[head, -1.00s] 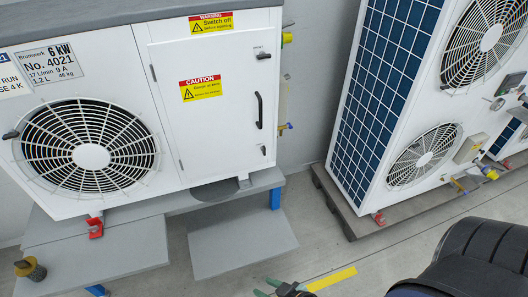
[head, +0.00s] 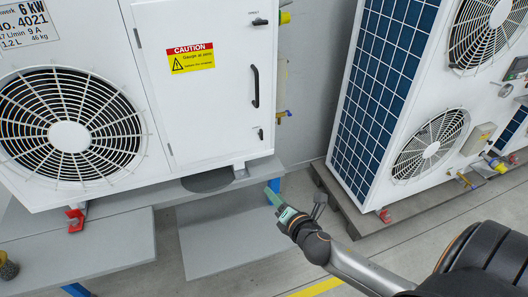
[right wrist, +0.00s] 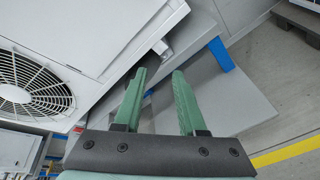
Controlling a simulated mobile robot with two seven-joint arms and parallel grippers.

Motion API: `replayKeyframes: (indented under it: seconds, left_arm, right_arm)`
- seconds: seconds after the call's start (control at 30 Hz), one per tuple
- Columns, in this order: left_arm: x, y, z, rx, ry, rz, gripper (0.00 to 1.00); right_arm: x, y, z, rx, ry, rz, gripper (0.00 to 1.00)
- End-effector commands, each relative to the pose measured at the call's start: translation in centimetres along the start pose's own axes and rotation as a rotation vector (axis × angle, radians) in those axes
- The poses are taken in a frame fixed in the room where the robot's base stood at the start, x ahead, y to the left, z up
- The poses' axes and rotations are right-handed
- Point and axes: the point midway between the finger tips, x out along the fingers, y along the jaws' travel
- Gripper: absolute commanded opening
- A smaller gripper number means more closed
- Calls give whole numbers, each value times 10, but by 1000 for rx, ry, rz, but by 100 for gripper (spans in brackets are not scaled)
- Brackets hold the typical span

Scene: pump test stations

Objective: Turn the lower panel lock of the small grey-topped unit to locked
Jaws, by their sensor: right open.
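The white unit (head: 155,130) fills the left of the head view; its grey top is outside the view now. The lower panel lock (head: 261,134) is a small dark lever near the door's lower right edge, and it looks about upright. The upper panel lock (head: 260,21) has its dark lever lying about level. My right gripper (head: 272,194) is open and empty, below and slightly right of the lower lock, apart from the unit. In the right wrist view its two green fingers (right wrist: 158,75) stand apart with nothing between them; the lock does not show there. My left gripper is not in view.
A black door handle (head: 255,86) lies between the locks. A yellow-handled valve (head: 283,115) sticks out at the unit's right side. A grey step (head: 215,245) lies below. A larger unit with a blue grille (head: 385,90) stands right, beyond a floor gap.

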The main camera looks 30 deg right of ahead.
Motion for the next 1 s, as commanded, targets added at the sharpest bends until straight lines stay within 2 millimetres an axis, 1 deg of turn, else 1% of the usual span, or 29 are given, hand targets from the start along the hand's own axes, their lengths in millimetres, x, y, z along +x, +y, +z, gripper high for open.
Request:
replayKeyframes:
  seconds: [0.03,0.1,0.2,0.3,0.4,0.47,0.57,1.0]
  left_arm:
    - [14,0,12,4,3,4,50]
    - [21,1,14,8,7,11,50]
    - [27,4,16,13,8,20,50]
    - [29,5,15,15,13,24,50]
    - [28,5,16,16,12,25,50]
    - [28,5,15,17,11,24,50]
    - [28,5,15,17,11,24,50]
    - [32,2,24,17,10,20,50]
  right_arm:
    - [16,-1,12,-182,-63,35,40]
    - [26,9,34,-412,-147,61,40]
    - [34,21,58,-657,-244,74,40]
    - [37,30,72,-797,-304,73,40]
    - [40,34,79,-852,-328,71,40]
    - [43,36,81,-859,-331,70,40]
    - [53,38,84,-856,-330,71,40]
    - [123,51,101,-851,-328,70,40]
